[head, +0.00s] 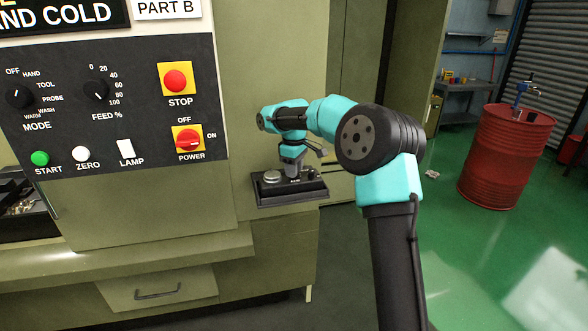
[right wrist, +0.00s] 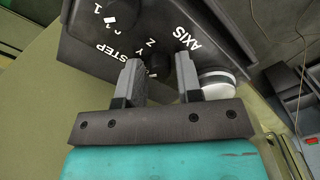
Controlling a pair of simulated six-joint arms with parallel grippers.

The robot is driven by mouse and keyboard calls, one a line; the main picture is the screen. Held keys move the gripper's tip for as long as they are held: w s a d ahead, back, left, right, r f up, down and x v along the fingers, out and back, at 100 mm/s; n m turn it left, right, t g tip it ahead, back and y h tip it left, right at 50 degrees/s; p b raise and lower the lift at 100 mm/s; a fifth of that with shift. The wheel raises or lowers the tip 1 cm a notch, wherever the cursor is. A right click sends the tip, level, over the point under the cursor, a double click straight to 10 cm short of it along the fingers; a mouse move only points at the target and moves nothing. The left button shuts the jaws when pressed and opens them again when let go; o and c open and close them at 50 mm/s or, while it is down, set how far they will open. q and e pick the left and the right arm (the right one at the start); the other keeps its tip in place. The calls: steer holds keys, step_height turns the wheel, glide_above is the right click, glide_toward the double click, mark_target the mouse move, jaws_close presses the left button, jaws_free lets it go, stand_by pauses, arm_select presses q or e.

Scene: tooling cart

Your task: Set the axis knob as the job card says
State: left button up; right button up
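The axis knob (right wrist: 159,66) is dark and sits on a dark control box (head: 293,197), with the letters Y and Z beside it. The box also carries the label AXIS. My right gripper (head: 293,168) reaches down to the box in the head view. In the right wrist view its two fingers (right wrist: 157,72) are apart, one on each side of the knob, with visible gaps; I cannot tell whether either touches it. The knob's pointer is too dark and small to read. No job card can be made out. My left gripper is out of view.
The box also has a step knob (right wrist: 111,19) and a pale round disc (right wrist: 217,83) close to the right finger. A machine panel with a red stop button (head: 175,80) and power switch (head: 188,139) stands left. A red drum (head: 502,160) stands right.

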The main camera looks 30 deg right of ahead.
steer(key=shift+o, duration=1.2)
step_height(320, 180, up, 17)
steer(key=shift+r, duration=0.2)
steer(key=shift+f, duration=0.1)
